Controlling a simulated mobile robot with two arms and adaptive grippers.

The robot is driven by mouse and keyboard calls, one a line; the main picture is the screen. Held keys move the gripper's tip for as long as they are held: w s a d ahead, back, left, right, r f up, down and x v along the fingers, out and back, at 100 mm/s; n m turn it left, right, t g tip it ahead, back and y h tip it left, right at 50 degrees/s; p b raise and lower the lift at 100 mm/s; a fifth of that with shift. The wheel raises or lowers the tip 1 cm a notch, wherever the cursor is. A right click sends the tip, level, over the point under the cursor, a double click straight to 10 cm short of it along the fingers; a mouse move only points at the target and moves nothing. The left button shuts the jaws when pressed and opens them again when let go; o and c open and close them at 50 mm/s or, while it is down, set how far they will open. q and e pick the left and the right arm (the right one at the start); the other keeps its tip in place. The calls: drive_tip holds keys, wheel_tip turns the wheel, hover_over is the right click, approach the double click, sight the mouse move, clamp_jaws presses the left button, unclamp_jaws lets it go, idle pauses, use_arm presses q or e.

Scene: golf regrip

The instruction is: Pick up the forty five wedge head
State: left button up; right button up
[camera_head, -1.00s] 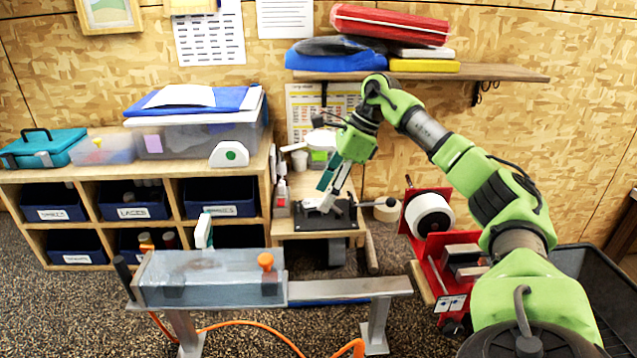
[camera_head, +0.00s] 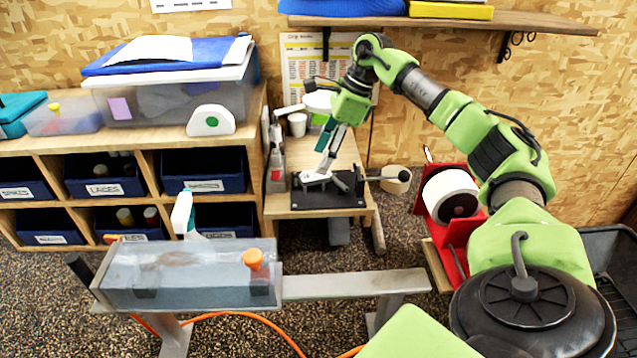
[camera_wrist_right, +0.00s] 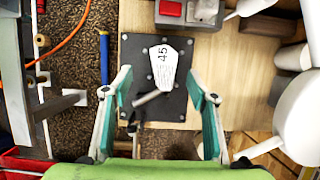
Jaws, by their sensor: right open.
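The forty five wedge head (camera_wrist_right: 163,66) is a pale club head marked "45". In the right wrist view it lies on a black plate (camera_wrist_right: 178,105) dotted with bolts, with its short grey neck pointing down-left. In the head view the wedge head (camera_head: 316,179) is small and partly hidden by my fingers, on the black plate (camera_head: 330,201) of a small wooden bench. My right gripper (camera_head: 325,168) is tilted down close over it. In the right wrist view my right gripper (camera_wrist_right: 158,98) is open, its fingers wide apart on either side of the plate. My left gripper is not visible.
A clamp with a black knob (camera_head: 375,178) stands on the plate's right. A water tank (camera_head: 190,275) is in front; a red machine (camera_head: 455,225) stands right.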

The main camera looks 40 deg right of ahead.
sight(313, 175)
drive_tip(key=shift+w+f+b, duration=0.2)
drive_tip(key=shift+f+b, duration=0.25)
drive_tip(key=shift+f, duration=0.35)
drive_tip(key=b+x, duration=0.3)
drive_tip(key=shift+w+d+f, duration=0.1)
drive_tip(key=shift+f, duration=0.2)
drive_tip(key=shift+w+f, duration=0.15)
drive_tip(key=shift+f, duration=0.1)
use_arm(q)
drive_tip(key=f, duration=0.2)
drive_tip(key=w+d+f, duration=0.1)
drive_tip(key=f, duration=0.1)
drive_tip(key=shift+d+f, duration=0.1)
use_arm(e)
drive_tip(key=shift+r, duration=0.1)
drive_tip(key=c, duration=1.2)
